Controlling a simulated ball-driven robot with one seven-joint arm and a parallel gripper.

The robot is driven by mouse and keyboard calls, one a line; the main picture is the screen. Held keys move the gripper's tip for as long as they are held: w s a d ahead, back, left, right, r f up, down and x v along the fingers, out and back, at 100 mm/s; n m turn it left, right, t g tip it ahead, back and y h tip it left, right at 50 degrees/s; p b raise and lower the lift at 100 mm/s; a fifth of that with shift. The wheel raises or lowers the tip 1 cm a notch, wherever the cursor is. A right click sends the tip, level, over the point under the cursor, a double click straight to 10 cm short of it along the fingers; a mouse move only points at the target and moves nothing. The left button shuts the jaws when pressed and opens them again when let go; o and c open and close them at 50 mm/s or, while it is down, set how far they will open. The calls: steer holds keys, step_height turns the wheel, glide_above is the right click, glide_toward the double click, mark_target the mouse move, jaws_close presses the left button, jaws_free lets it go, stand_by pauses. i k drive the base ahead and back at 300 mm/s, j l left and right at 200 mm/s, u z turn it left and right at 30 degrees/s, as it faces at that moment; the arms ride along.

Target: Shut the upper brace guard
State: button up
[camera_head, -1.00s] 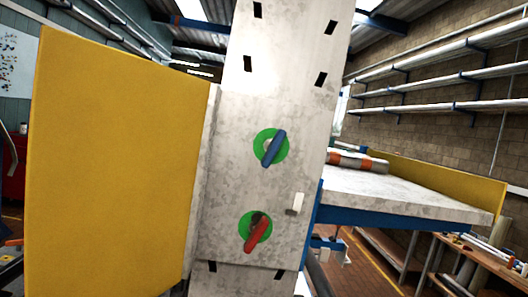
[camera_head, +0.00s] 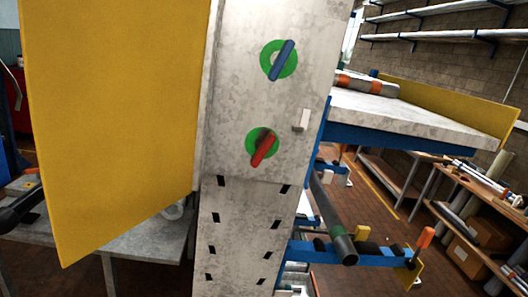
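A large yellow panel (camera_head: 110,110), which looks like the guard, stands swung out to the left of the pale mottled post (camera_head: 235,95). Its right edge meets a pale strip along the post's left side. The post's front face is uncovered. It carries a blue handle (camera_head: 283,60) on a green disc, and below it a red handle (camera_head: 264,150) on another green disc. Both handles are tilted. A small white block (camera_head: 301,120) sits near the post's right edge. My gripper is not in view.
A pale shelf (camera_head: 400,119) with a blue edge juts out to the right, with a yellow board (camera_head: 460,105) behind it. Below it, a blue rack (camera_head: 350,253) holds a dark tube (camera_head: 333,222). A grey table (camera_head: 150,240) stands behind the panel at lower left.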

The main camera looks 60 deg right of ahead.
mark_target(113, 87)
steer(key=i+j+z, duration=0.15)
steer(key=i+j, duration=1.9)
steer(key=z, duration=0.45)
steer(key=j+z, duration=0.1)
steer(key=z, duration=0.75)
steer(key=j+z, duration=0.15)
steer(key=z, duration=0.25)
steer(key=j+z, duration=0.1)
steer(key=z, duration=0.75)
steer(key=j+z, duration=0.15)
steer(key=z, duration=0.3)
steer(key=i+l+u, duration=0.15)
steer(key=i+u, duration=0.15)
